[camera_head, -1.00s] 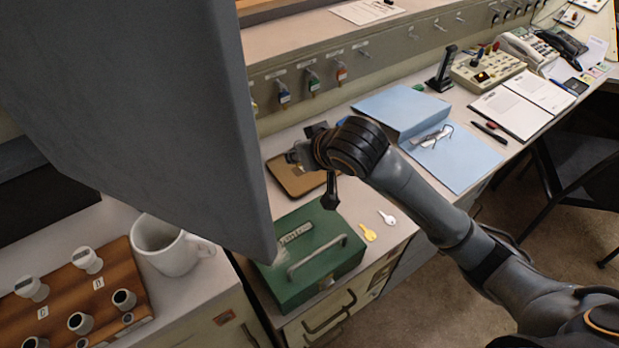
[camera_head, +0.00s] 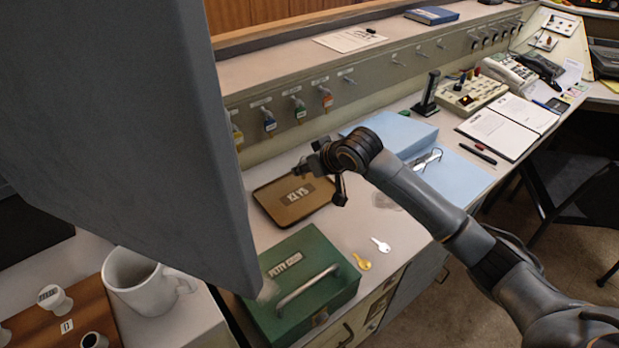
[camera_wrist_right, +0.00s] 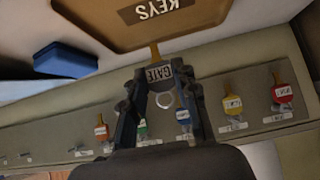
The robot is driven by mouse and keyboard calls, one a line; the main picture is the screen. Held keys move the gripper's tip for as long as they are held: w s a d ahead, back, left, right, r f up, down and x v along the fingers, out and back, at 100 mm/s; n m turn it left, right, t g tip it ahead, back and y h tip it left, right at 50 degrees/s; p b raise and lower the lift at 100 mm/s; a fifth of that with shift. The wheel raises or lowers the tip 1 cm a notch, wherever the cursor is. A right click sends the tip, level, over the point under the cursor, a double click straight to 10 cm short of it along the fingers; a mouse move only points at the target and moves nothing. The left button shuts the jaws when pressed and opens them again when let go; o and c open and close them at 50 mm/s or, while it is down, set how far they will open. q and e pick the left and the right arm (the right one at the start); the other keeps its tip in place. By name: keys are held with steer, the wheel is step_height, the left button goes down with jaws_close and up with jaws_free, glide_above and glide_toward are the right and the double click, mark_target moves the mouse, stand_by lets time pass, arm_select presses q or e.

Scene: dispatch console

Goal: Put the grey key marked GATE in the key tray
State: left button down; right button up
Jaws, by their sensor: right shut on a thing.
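My right gripper (camera_head: 302,170) is shut on the key marked GATE (camera_wrist_right: 160,73); its grey tag sits between the fingertips in the right wrist view, with a ring below it and a yellowish strip above. In the head view the held key is too small to make out. The brown key tray (camera_head: 265,207), labelled KEYS, lies on the desk below the gripper. It also shows at the top of the right wrist view (camera_wrist_right: 110,28). The key appears apart from the tray, near its edge. My left gripper is not in view.
A green petty cash box (camera_head: 325,250) stands in front of the tray. A yellow key (camera_head: 362,262) and a silver key (camera_head: 380,245) lie beside it. Tagged keys, such as a blue one (camera_head: 269,122), hang behind. A large grey panel (camera_head: 130,130) blocks the left.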

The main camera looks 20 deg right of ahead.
steer(key=shift+w+d+f, duration=0.35)
steer(key=shift+f, duration=0.25)
steer(key=f, duration=0.3)
steer(key=shift+w+d+f, duration=0.1)
steer(key=shift+w+d, duration=0.1)
steer(key=shift+f, duration=0.25)
steer(key=shift+f, duration=0.1)
steer(key=o, duration=1)
